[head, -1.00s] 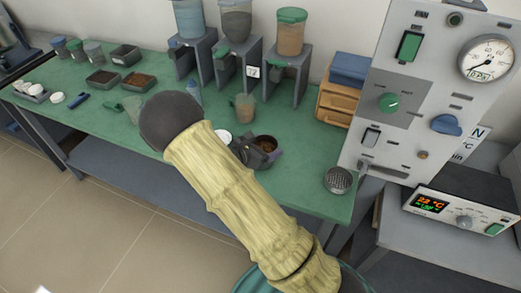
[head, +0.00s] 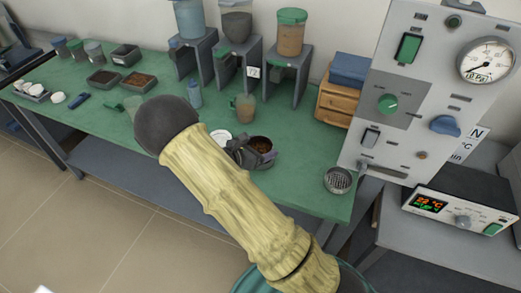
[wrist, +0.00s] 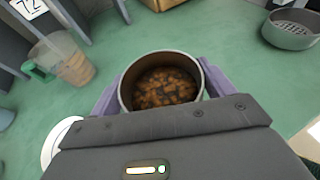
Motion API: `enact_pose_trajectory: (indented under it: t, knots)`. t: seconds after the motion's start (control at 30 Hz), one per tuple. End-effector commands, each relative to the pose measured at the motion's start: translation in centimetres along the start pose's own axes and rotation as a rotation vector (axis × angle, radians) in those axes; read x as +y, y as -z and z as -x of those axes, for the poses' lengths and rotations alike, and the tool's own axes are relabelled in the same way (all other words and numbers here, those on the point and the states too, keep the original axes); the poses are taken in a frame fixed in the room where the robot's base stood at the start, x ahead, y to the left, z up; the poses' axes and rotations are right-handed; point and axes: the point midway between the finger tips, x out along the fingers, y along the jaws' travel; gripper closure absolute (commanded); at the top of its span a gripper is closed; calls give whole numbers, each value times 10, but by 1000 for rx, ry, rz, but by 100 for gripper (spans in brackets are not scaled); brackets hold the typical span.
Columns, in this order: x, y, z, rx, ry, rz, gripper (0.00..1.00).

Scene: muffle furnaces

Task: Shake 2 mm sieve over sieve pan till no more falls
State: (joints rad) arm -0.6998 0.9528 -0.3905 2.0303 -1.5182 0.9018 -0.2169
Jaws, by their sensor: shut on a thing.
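My gripper (wrist: 160,92) is shut on a round metal vessel (wrist: 126,84), with a purple finger on either side. Brown and orange crumbly material lies in the vessel. In the head view the held vessel (head: 262,144) is near the front of the green bench, partly behind my arm. Its underside is hidden, so I cannot tell if its floor is meshed or what is under it. A round grey dish with a perforated floor (head: 338,180) stands apart at the bench's right front corner; it also shows in the wrist view (wrist: 292,30). I cannot tell which is the 2 mm sieve.
A jug with a green handle (head: 243,107) stands behind the gripper, and a white dish (head: 221,137) lies to its left. Hoppers on grey stands (head: 290,62) and a wooden drawer box (head: 335,102) line the back. Trays (head: 138,81) stand at left. A control panel (head: 405,100) rises at right.

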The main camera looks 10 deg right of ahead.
Motion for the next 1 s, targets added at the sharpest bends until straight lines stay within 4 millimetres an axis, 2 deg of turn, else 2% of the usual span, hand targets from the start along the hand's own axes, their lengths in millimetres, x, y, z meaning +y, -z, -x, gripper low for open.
enact_pose_trajectory:
  t: [0.1, 0.37, 0.7, 1.0]
  knots:
    - [-8, -3, -13, -2, 4, 0, 55]
    - [-9, -5, -14, 0, 2, 0, 55]
    - [5, 2, 8, -1, 1, 0, 55]
    - [2, 2, 4, -1, 3, -1, 55]
